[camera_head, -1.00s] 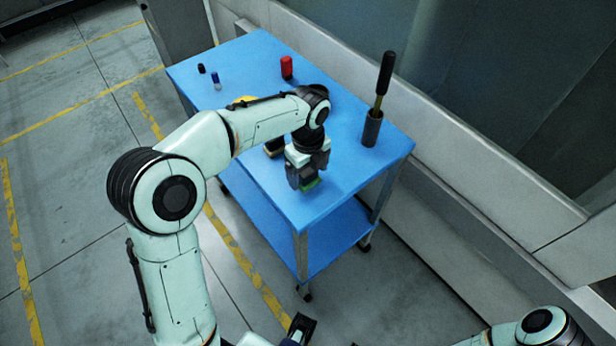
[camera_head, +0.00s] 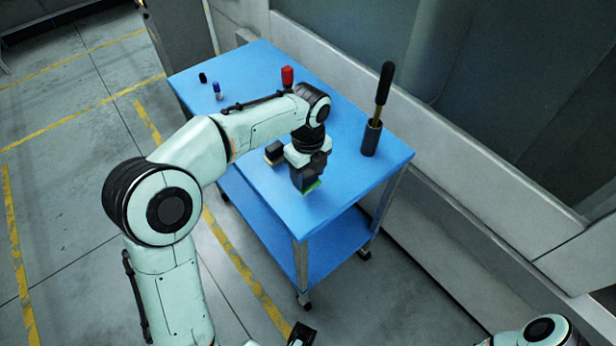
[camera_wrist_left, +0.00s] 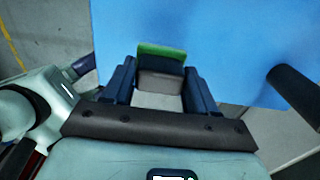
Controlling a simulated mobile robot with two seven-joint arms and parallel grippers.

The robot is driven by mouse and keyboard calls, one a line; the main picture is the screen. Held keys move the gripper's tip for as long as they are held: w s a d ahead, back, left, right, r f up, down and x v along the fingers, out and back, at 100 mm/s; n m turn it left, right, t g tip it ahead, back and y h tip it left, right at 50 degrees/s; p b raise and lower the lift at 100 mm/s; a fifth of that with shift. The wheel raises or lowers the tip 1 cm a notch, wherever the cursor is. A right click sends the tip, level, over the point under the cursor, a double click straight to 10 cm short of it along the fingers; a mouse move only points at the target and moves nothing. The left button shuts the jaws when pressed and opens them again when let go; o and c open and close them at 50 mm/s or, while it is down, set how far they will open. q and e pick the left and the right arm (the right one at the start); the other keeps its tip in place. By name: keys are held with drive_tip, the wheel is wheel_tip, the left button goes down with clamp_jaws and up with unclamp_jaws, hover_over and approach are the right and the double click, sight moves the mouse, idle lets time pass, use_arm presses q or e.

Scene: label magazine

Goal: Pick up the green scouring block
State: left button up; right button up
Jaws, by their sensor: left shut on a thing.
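The green scouring block (camera_head: 314,187) shows as a green edge under my left gripper (camera_head: 308,184), near the front corner of the blue cart top. In the left wrist view, the green block (camera_wrist_left: 161,52) with a dark part below it sits between the two fingers of my left gripper (camera_wrist_left: 160,80), which is shut on it. The fingers hide part of the block. I cannot tell whether it touches the cart top. A dark end piece at the bottom edge, probably my right gripper (camera_head: 300,335), is mostly cut off.
The blue cart (camera_head: 345,190) carries a dark block with a pale base (camera_head: 274,153) beside my left gripper. A dark holder (camera_head: 370,138) with a black-handled tool (camera_head: 384,85) stands right. Red (camera_head: 287,76), blue-and-white (camera_head: 217,92) and black (camera_head: 202,78) items stand farther back.

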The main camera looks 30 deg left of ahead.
sight(308, 172)
use_arm(q)
wheel_tip(308, 172, up, 17)
drive_tip(key=p, duration=0.4)
use_arm(e)
drive_tip(key=r, duration=0.1)
drive_tip(key=w+r, duration=0.1)
drive_tip(key=r, duration=0.1)
drive_tip(key=w+r, duration=0.1)
drive_tip(key=shift+r, duration=0.25)
drive_tip(key=shift+s, duration=0.1)
